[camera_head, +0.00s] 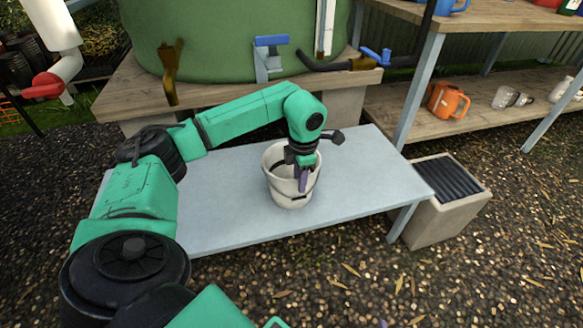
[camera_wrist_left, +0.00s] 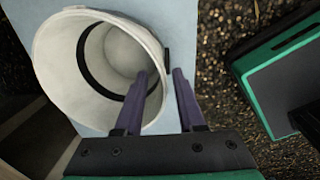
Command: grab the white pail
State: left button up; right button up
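The white pail (camera_head: 277,188) stands upright on the light grey-blue table, with a dark band around it. In the left wrist view the pail (camera_wrist_left: 62,60) shows its open mouth and inside. My left gripper (camera_head: 303,183) points down at the pail's right-hand rim. In the wrist view its purple fingers (camera_wrist_left: 161,72) are apart, one over the pail's mouth and one outside the rim, with the wall between them. Whether either finger touches the wall cannot be told. Of my right gripper, perhaps only a tiny purple tip (camera_head: 383,323) shows at the bottom edge.
The table (camera_head: 365,170) is otherwise clear. A green tank (camera_head: 220,40) with a tap stands on a wooden stand behind it. At right are a wooden shelf with an orange jug (camera_head: 447,100) and a concrete box with a dark grate (camera_head: 446,178). Gravel lies in front.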

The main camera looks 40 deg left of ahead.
pick_arm(q)
jog(key=shift+f, duration=0.9)
jog(key=shift+r, duration=0.1)
grip_shut()
dwell(0.5)
